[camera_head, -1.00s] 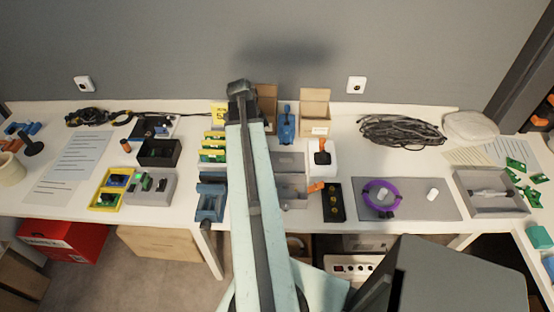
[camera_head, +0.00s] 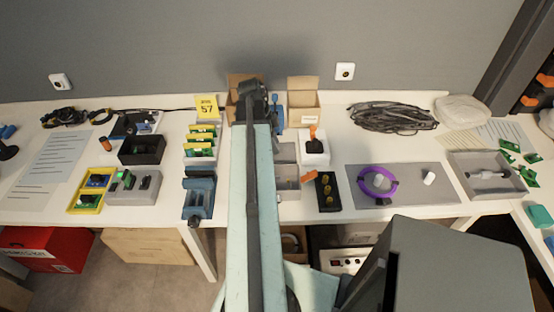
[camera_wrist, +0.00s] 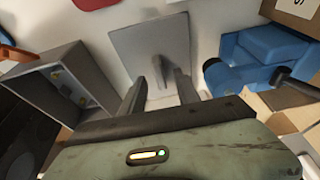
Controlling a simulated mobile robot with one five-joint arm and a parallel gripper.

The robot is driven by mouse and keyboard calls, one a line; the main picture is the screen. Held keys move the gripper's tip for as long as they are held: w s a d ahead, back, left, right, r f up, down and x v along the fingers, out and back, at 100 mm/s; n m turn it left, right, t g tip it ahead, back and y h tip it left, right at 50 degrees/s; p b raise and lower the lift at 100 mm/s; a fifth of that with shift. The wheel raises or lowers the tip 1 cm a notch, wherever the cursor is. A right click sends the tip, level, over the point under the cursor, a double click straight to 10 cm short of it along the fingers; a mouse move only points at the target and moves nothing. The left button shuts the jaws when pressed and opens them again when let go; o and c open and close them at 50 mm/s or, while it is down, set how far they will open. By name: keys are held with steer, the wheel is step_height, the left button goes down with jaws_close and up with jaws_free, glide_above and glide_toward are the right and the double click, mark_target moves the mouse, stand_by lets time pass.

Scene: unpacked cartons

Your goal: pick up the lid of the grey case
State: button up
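The lid (camera_wrist: 127,42) of the grey case is a flat grey square with a raised grip (camera_wrist: 159,68) in its middle. It lies on the white table in the wrist view, and its edge shows beside my arm in the head view (camera_head: 287,152). The open grey case (camera_wrist: 42,76) stands to the left of it in the wrist view, with small things inside; it also shows in the head view (camera_head: 288,187). My gripper (camera_wrist: 160,76) is open and empty, its two fingers apart and pointing at the lid's grip. Contact cannot be told. My arm hides the fingers in the head view.
A blue device (camera_wrist: 258,57) stands close on the right in the wrist view. Open cartons (camera_head: 304,102) stand at the back. A white box with an orange-and-black tool (camera_head: 314,147) and a black tray (camera_head: 328,190) stand to the right of the lid and case.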

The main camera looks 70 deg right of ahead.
steer(key=shift+x, duration=0.8)
steer(key=shift+r, duration=0.15)
jaws_close()
step_height(320, 180, up, 10)
steer(key=p, duration=1)
